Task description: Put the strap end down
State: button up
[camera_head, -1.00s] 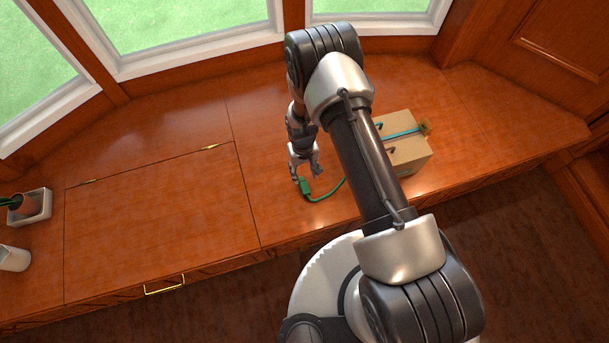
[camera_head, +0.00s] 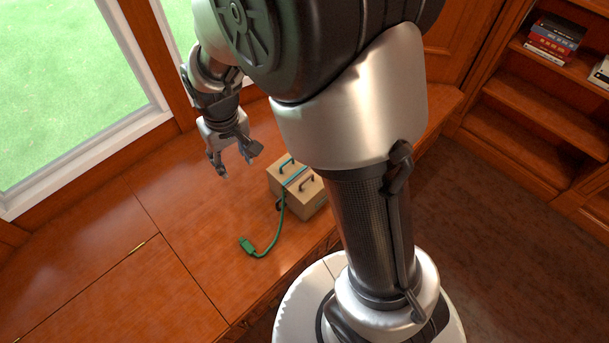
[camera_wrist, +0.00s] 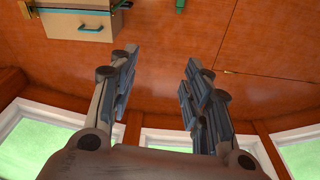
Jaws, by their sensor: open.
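The green strap end (camera_head: 248,245) lies on the wooden window seat, with the green strap (camera_head: 279,225) curving from it up to the cardboard-coloured box (camera_head: 307,197). In the wrist view the strap end (camera_wrist: 180,5) is at the top edge, partly cut off, and the box (camera_wrist: 82,25) is at the upper left. My gripper (camera_head: 234,173) is open and empty, above the seat and to the left of the box, apart from the strap end. In the wrist view its two fingers (camera_wrist: 158,75) are spread with nothing between them.
The wooden seat (camera_head: 150,275) has free room left of the strap, with hinged lid seams in it. Windows (camera_head: 70,95) stand behind it. Shelves with books (camera_head: 552,42) are at the upper right. My arm covers much of the middle of the head view.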

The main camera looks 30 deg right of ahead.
jog(key=s+d+r+m+t, duration=0.1)
jog(key=s+d+r, duration=0.1)
jog(key=s+r, duration=0.35)
jog(key=s+d+r+t, duration=0.1)
jog(key=s+d+r, duration=0.2)
jog(key=s+r, duration=0.3)
jog(key=s+d+r+t, duration=0.1)
jog(key=s+r, duration=0.3)
jog(key=s, duration=0.6)
jog(key=shift+s+d+r+m, duration=0.15)
jog(key=shift+d+m, duration=0.25)
jog(key=shift+d, duration=0.1)
jog(key=shift+d, duration=0.1)
